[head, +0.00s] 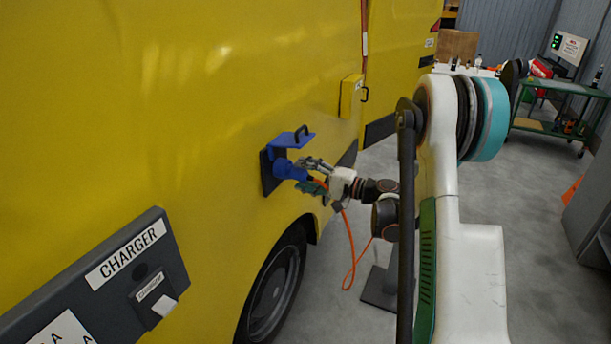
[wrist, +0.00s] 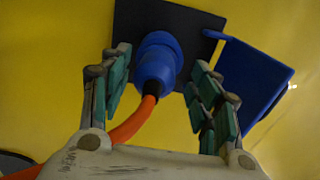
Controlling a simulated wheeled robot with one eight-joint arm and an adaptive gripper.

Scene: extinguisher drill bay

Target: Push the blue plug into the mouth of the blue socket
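The blue plug (wrist: 155,68) is at the blue socket on the yellow van side, its orange cable trailing from its rear. The plug's front covers the socket mouth, so I cannot tell how deep it sits. The socket's dark backing plate (wrist: 190,18) shows behind it, and its blue lid (head: 290,140) stands open. In the head view the plug (head: 291,171) is small and partly hidden. My gripper (wrist: 161,64) is open, with its green-padded fingers on either side of the plug and gaps between. It also shows in the head view (head: 312,174).
A dark charger panel (head: 125,272) is fixed to the van at lower left. A yellow box with a hook (head: 351,95) is above right of the socket. The orange cable (head: 350,250) hangs towards the floor. A green cart (head: 560,88) stands far right.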

